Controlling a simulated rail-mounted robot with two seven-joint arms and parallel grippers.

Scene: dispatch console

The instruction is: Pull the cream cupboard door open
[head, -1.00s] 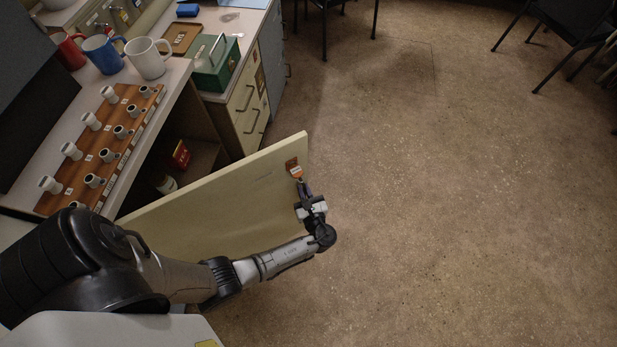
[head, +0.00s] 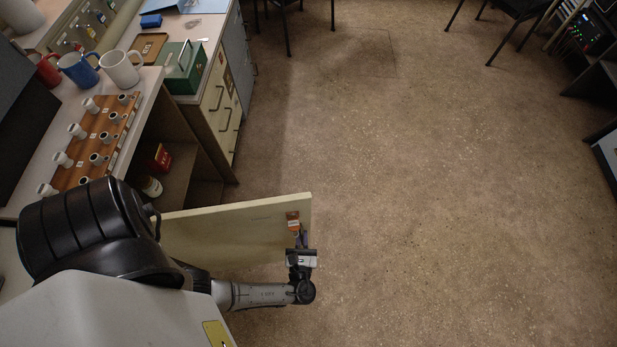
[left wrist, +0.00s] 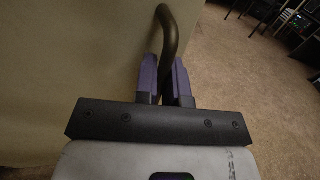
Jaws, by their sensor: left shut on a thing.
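The cream cupboard door (head: 235,233) stands wide open, swung out from the counter over the floor. Its flat face also fills the left of the left wrist view (left wrist: 70,60). My left gripper (head: 299,238) is at the door's free edge. In the left wrist view its purple fingers (left wrist: 166,82) are shut on the bent, bronze-coloured door handle (left wrist: 167,35). The door's hinge side is hidden behind my arm. My right gripper is not in view.
The open cupboard shows a red tin (head: 160,158) and a white-and-red container (head: 151,187) inside. Mugs (head: 122,68), a wooden board with knobs (head: 103,135) and a green box (head: 183,67) stand on the counter. The floor (head: 430,200) to the right is clear; chairs (head: 505,22) stand at the back.

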